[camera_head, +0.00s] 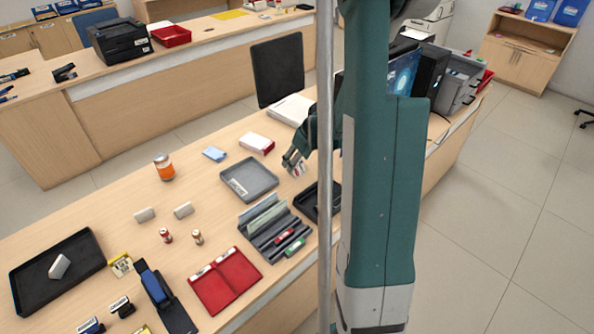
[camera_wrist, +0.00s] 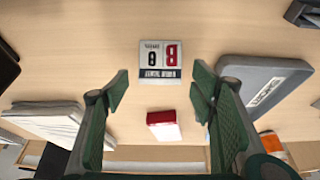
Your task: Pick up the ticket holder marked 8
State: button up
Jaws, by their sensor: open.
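The ticket holder (camera_wrist: 160,61) is a small white card-like piece with a red panel and the figure 8. It is in the upper middle of the wrist view and looks upside down there. In the head view, it shows partly as a small white and red patch (camera_head: 299,170) just under my gripper (camera_head: 292,161). In the wrist view, my gripper (camera_wrist: 158,84) is open, its green fingers apart and empty. The ticket holder lies ahead of the gap between the fingertips; I see no contact.
A grey tray (camera_head: 236,187) lies left of my gripper, and a black tray (camera_head: 306,206) is close in front. A red and white box (camera_wrist: 163,125) lies between the fingers in the wrist view, farther along the counter. Counter around the holder is bare.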

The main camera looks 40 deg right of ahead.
jog(key=shift+x, duration=1.25)
jog(key=shift+c, duration=0.7)
jog(key=c, duration=0.8)
